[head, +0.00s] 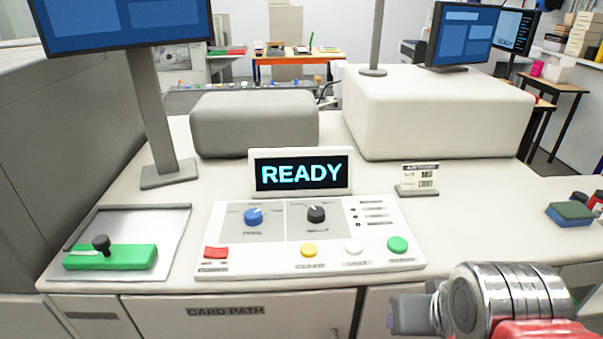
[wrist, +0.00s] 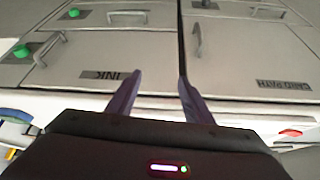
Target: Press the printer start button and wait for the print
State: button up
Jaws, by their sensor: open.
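The printer's control panel (head: 300,262) is on the white machine top in the head view. Its screen (head: 302,173) reads READY. Along its front edge are a red square button (head: 215,252), a yellow round button (head: 309,250), a white one (head: 353,246) and a green one (head: 398,244) at the right end; their small labels are unreadable. My arm shows at the lower right of the head view, in front of and below the panel.
A blue knob (head: 253,216) and a black knob (head: 316,213) sit above the buttons. A tray (head: 175,222) with a green lever block (head: 110,257) is at left. A small label stand (head: 419,180) and a sponge (head: 570,213) are at right. Monitor post (head: 160,120) rises at left.

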grip_shut()
dwell(0.3)
dwell(1.2)
